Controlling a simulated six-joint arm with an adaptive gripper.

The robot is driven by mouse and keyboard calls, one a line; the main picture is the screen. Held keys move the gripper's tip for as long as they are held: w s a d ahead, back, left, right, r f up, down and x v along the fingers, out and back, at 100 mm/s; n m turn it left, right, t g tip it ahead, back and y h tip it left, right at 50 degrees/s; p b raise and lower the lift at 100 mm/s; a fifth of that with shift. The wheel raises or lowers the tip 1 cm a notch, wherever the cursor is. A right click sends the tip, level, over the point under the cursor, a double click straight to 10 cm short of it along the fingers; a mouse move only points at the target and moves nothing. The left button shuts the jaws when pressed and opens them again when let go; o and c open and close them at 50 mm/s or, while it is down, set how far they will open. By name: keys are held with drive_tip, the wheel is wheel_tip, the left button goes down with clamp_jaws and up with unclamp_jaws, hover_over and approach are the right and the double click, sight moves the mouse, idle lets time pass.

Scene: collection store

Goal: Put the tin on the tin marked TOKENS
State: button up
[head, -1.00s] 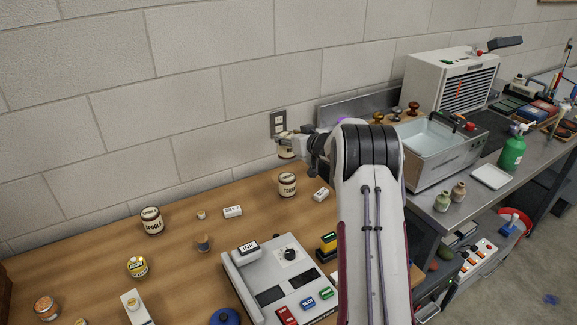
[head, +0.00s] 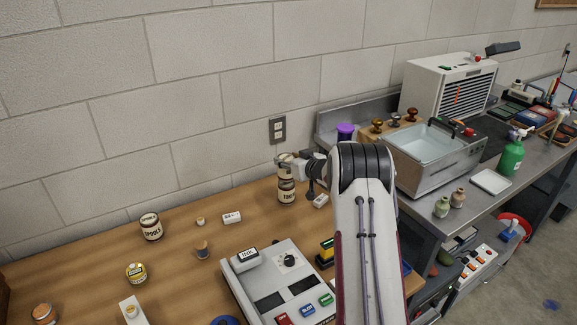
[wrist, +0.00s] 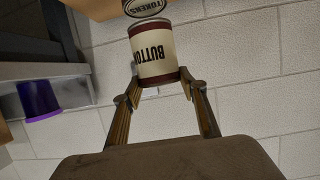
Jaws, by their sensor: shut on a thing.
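My gripper (wrist: 158,88) is shut on a cream tin with dark red bands, its label reading BUTTO in the wrist view (wrist: 157,55). In the head view the held tin (head: 286,173) is directly above the tin marked TOKENS (head: 287,194), which stands upright on the wooden bench near the wall. The TOKENS label also shows at the top edge of the wrist view (wrist: 146,9). The two tins look very close. I cannot tell whether they touch.
A SPOOLS tin (head: 151,228) and a yellow tin (head: 136,274) stand to the left. A white box (head: 232,217) and a small white block (head: 320,201) lie near the TOKENS tin. A grey console (head: 270,285) is in front. A water basin (head: 425,155) is to the right.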

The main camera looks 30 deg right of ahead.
drive_tip(key=shift+f, duration=1.1)
drive_tip(key=shift+f, duration=0.15)
drive_tip(key=o, duration=1.4)
drive_tip(key=shift+f, duration=0.1)
drive_tip(key=shift+r, duration=0.2)
drive_tip(key=shift+s+r, duration=0.15)
drive_tip(key=shift+s, duration=0.3)
drive_tip(key=shift+v, duration=5.5)
